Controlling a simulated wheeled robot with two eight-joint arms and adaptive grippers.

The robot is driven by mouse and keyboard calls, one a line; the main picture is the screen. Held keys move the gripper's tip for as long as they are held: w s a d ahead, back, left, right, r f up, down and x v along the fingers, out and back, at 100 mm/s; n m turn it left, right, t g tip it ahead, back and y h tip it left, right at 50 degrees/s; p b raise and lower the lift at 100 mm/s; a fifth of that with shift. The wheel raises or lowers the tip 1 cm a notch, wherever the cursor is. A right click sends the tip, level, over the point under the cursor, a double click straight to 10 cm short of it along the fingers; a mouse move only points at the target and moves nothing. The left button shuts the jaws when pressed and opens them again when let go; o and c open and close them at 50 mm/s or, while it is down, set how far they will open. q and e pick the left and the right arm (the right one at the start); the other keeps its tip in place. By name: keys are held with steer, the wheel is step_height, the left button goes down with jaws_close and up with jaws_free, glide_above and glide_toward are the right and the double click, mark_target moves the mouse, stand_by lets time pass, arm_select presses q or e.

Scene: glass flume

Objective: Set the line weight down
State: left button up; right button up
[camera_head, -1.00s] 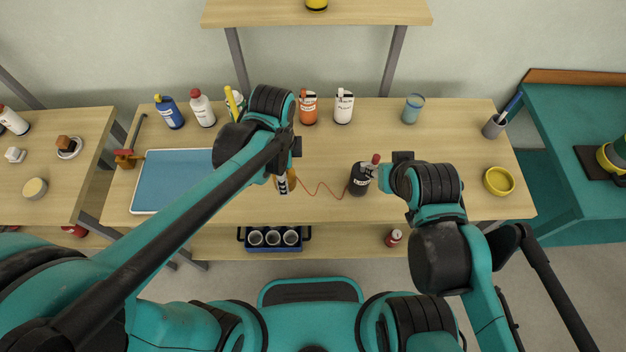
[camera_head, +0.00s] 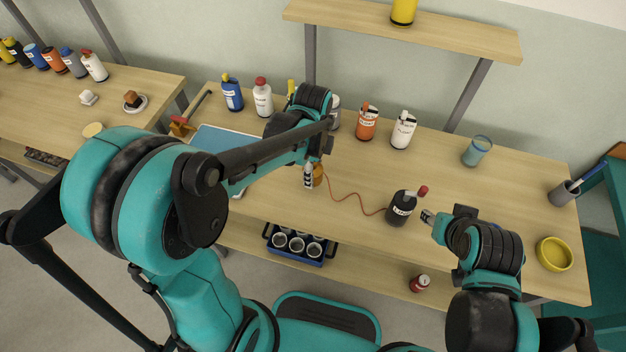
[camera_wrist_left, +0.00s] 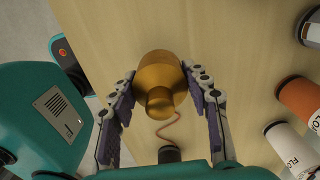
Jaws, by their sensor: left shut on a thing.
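The line weight, a small brass piece (camera_wrist_left: 160,80), sits between the fingers of my left gripper (camera_wrist_left: 165,100), which is shut on it. In the head view the weight (camera_head: 318,171) shows at the left gripper (camera_head: 310,180), over the front part of the workbench. I cannot tell whether its base touches the wood.
Orange (camera_head: 366,124) and white (camera_head: 403,132) bottles and a blue-green cup (camera_head: 477,150) stand along the back. A blue tray (camera_head: 225,140) lies left, and a yellow bowl (camera_head: 554,254) right. A caddy with cups (camera_head: 298,246) is below.

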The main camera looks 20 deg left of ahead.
arm_select(q)
steer(key=shift+f+b, duration=0.85)
steer(key=shift+f, duration=1.05)
steer(key=o, duration=1.4)
steer(key=shift+f, duration=0.15)
